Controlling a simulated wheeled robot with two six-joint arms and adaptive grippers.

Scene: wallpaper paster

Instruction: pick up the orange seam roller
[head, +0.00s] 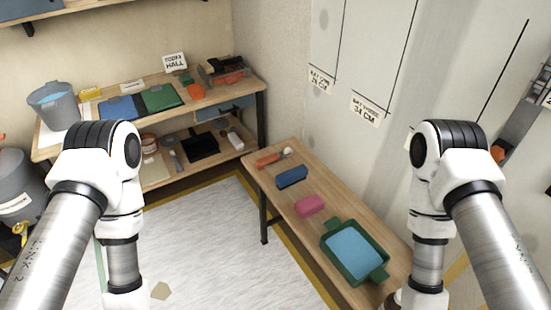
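The orange seam roller (269,159) lies at the far end of the low wooden bench (318,222). It has an orange handle and a small pale roller head pointing right. Nothing covers it. Both of my arms hang down at the left and right of the head view, well apart from the roller. My left and right grippers are below the picture's lower edge and do not show.
On the bench, a blue block (292,177), a pink sponge (309,205) and a green tray (353,252) with blue inside stand nearer. A shelf table (150,91) with a bucket (53,105) stands behind left. The pale floor (215,245) is mostly open.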

